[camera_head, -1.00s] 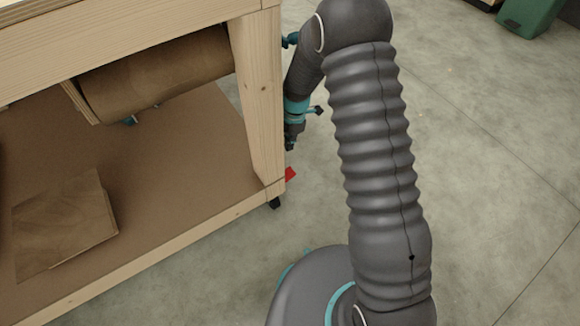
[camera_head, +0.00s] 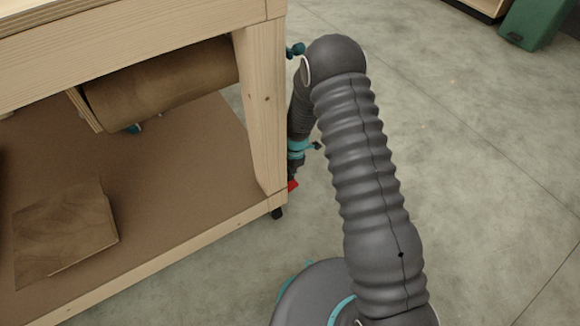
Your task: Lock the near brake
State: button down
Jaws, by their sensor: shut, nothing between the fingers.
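The near brake is a small red lever (camera_head: 293,186) by the foot of the near leg of the wooden workbench (camera_head: 265,110). A dark caster (camera_head: 277,213) shows just below that corner. My gripper (camera_head: 292,177) is shut and points down beside the leg. Its tip is at the red lever in the picture and covers part of it. I cannot tell whether the tip touches the lever.
The bench's lower shelf holds a flat brown piece (camera_head: 65,235), and a large brown roll (camera_head: 165,85) hangs under the top. A green bin (camera_head: 535,22) stands at the upper right. The concrete floor to the right is clear.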

jog(key=shift+w+d+f, duration=0.15)
jog(key=shift+d+f, duration=0.1)
jog(key=shift+f, duration=0.35)
jog(key=shift+w+d+f, duration=0.15)
jog(key=shift+d+f, duration=0.05)
jog(key=shift+f, duration=0.4)
jog(key=shift+f+b, duration=0.15)
jog(key=shift+b, duration=0.2)
